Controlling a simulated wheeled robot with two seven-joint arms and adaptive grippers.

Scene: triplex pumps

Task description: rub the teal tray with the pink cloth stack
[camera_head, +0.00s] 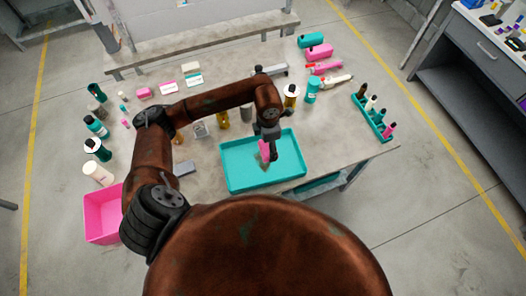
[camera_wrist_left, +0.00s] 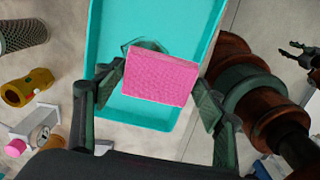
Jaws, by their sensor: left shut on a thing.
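The teal tray (camera_head: 236,176) lies flat at the front of the grey table. My left gripper (camera_head: 266,143) points down over it and is shut on the pink cloth stack (camera_head: 264,152). In the left wrist view the pink cloth stack (camera_wrist_left: 160,78) sits between the two fingers, in front of the teal tray (camera_wrist_left: 112,30). A greyish patch, perhaps a stain or shadow, shows on the tray by the cloth. I cannot tell whether the cloth touches the tray floor. At the right of the left wrist view a dark gripper (camera_wrist_left: 300,55), apparently my right one, shows small.
A teal rack (camera_head: 373,118) with several small bottles stands right of the tray. Several bottles and jars stand behind and left of the tray. A pink bin (camera_head: 103,213) is at the table's left front. The tray's visible floor is otherwise empty.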

